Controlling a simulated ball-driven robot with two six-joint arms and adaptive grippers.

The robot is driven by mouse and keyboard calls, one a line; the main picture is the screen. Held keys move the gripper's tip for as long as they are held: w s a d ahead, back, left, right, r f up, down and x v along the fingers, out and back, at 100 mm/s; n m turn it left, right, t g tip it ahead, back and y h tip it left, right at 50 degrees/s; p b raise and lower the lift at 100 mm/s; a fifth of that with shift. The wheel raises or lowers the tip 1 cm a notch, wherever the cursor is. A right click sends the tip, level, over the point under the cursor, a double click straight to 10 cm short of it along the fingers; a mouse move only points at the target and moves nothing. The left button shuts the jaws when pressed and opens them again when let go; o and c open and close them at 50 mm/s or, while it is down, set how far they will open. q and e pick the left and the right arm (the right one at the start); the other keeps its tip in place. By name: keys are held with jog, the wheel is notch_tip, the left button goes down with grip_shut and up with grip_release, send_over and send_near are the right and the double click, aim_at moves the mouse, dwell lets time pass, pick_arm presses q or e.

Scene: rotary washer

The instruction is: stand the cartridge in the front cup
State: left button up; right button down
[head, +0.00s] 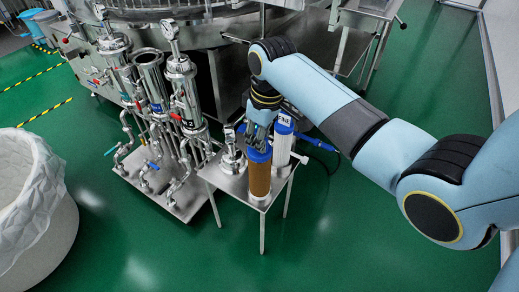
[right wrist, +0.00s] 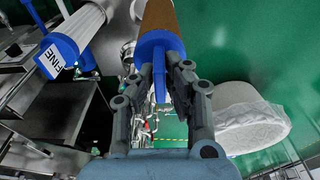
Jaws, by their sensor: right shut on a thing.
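My right gripper (head: 262,133) is shut on the blue top of a brown cartridge (head: 259,180). The cartridge is upright at the front of a small steel table; I cannot tell whether its foot touches the top. In the right wrist view, the fingers (right wrist: 162,72) close on the blue cap's fin, with the brown body (right wrist: 160,16) beyond. A white cartridge (head: 282,145) labelled FINE stands right behind it and also shows in the right wrist view (right wrist: 90,22). Steel cups stand left on a skid; the middle cup (head: 152,78) has an open top. My left gripper is out of view.
The small table (head: 228,183) also carries a steel lid with a gauge (head: 232,155). The neighbouring cups (head: 183,85) wear gauges on top. Pipes and valves (head: 150,165) crowd the skid. A lined white bin (head: 40,215) stands at left. The green floor in front is clear.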

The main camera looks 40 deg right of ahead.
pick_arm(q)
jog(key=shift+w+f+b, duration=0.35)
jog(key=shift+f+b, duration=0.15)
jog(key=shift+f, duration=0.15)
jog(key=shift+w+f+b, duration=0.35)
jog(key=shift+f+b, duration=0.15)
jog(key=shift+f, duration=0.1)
pick_arm(e)
jog(key=w+d+f, duration=0.2)
jog(key=w+f, duration=0.1)
jog(key=f, duration=0.3)
jog(key=shift+w+d+f, duration=0.2)
jog(key=shift+d+f, duration=0.05)
jog(key=shift+f, duration=0.05)
jog(key=c, duration=1.4)
grip_release()
jog(key=shift+f, duration=0.1)
